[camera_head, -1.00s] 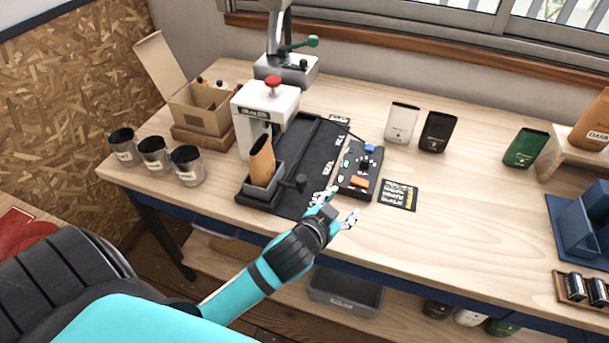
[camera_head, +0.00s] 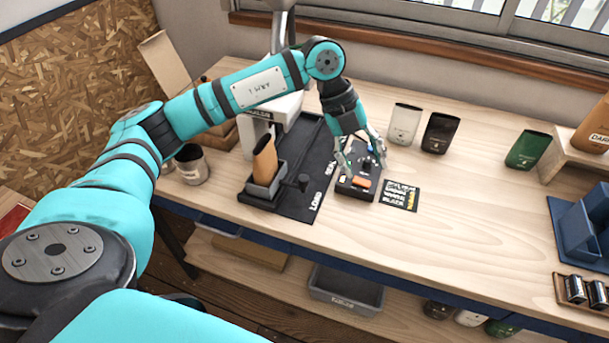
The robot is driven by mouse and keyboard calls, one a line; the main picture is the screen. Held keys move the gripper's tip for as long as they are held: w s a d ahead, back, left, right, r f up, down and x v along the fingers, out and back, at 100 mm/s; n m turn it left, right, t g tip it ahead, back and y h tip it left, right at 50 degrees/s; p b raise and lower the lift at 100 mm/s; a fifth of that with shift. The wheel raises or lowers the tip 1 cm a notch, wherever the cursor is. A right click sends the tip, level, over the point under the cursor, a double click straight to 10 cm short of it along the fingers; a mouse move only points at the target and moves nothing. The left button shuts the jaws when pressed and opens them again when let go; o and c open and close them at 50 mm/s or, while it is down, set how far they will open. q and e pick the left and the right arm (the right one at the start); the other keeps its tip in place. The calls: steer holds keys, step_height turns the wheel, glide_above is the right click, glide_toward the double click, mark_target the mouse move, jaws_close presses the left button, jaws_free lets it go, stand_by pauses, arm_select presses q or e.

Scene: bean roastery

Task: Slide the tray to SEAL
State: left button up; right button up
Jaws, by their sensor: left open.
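The dark grey tray (camera_head: 262,190) sits at the near end of a black track (camera_head: 300,203), by the word LOAD. It holds an upright brown pouch (camera_head: 265,160) and has a black knob (camera_head: 303,181) on its right side. The SEAL lettering (camera_head: 330,168) lies farther back, partly covered by my left gripper. My left gripper (camera_head: 361,166) is open and points down over the control box (camera_head: 357,184), right of the tray and apart from it. The white sealing machine (camera_head: 282,108) is partly hidden by my left arm. My right gripper is out of view.
A printed card (camera_head: 399,195) lies right of the control box. A white bag (camera_head: 404,124), a black bag (camera_head: 439,132) and a green bag (camera_head: 527,150) stand behind. A cup (camera_head: 191,164) stands at left. The right-middle tabletop is clear.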

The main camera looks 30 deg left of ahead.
mark_target(304, 177)
arm_select(q)
steer(key=a+r+n+y, duration=0.2)
steer(key=a+y, duration=0.1)
steer(key=a, duration=0.4)
steer(key=a+r+n+y, duration=0.1)
steer(key=a+r+y, duration=0.1)
steer(key=a, duration=0.5)
step_height(304, 177, down, 18)
steer(key=p, duration=0.4)
steer(key=shift+r, duration=0.1)
jaws_close()
